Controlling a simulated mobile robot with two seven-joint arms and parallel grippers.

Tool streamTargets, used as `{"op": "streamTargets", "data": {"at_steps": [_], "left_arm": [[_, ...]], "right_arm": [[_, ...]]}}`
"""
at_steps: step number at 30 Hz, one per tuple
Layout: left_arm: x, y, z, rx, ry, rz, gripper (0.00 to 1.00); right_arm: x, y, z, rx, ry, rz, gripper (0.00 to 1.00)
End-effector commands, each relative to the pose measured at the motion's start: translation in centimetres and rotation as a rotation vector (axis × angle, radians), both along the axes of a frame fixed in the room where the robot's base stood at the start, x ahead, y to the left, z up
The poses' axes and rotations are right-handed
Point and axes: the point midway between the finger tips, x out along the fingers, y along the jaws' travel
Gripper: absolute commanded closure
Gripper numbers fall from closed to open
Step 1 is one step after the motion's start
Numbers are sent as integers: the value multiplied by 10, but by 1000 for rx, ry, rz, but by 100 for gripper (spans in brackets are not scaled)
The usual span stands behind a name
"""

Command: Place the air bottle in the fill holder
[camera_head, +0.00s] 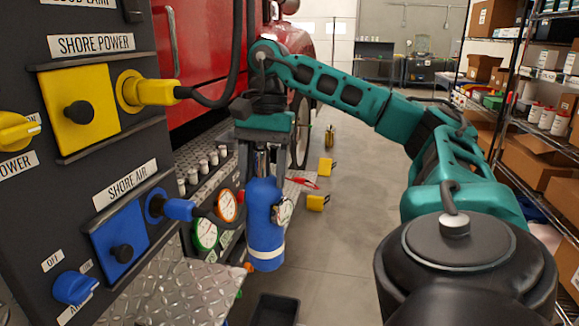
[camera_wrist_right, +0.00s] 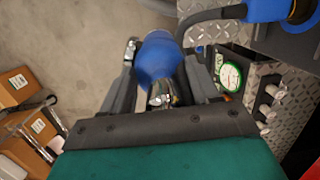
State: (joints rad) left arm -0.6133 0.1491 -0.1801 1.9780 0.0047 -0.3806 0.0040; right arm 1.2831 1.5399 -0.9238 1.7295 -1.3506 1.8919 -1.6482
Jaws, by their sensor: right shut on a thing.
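A blue air bottle (camera_head: 264,225) with a white band and a small gauge hangs upright in the middle of the head view. My right gripper (camera_head: 264,172) is above it and shut on its top end. In the right wrist view the bottle (camera_wrist_right: 158,58) shows between the two fingers of my right gripper (camera_wrist_right: 165,95), with its metal valve close to the palm. The bottle is held in front of a panel with gauges. I cannot make out the fill holder for certain. My left gripper is not in view.
A shore power and shore air panel (camera_head: 66,160) stands close on the left, with a yellow plug and a blue plug. Diamond plate (camera_head: 185,285) lies below the bottle's left. A dark bin (camera_head: 275,310) is on the floor. Open floor (camera_head: 345,235) lies to the right, before shelves with boxes.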

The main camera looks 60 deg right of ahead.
Motion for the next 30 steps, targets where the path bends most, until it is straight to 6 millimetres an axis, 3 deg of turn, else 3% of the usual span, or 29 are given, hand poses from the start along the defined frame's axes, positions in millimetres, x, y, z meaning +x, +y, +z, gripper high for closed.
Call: {"op": "streamTargets", "data": {"at_steps": [6, 14, 21, 30], "left_arm": [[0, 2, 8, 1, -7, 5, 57], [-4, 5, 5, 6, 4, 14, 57], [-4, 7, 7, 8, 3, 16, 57], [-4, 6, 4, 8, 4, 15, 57]], "right_arm": [[41, 13, 5, 2, -7, 2, 100], [74, 22, 4, 2, -7, 1, 100], [90, 27, 3, 2, -7, 1, 100], [89, 26, -17, 1, -7, 0, 100]]}}
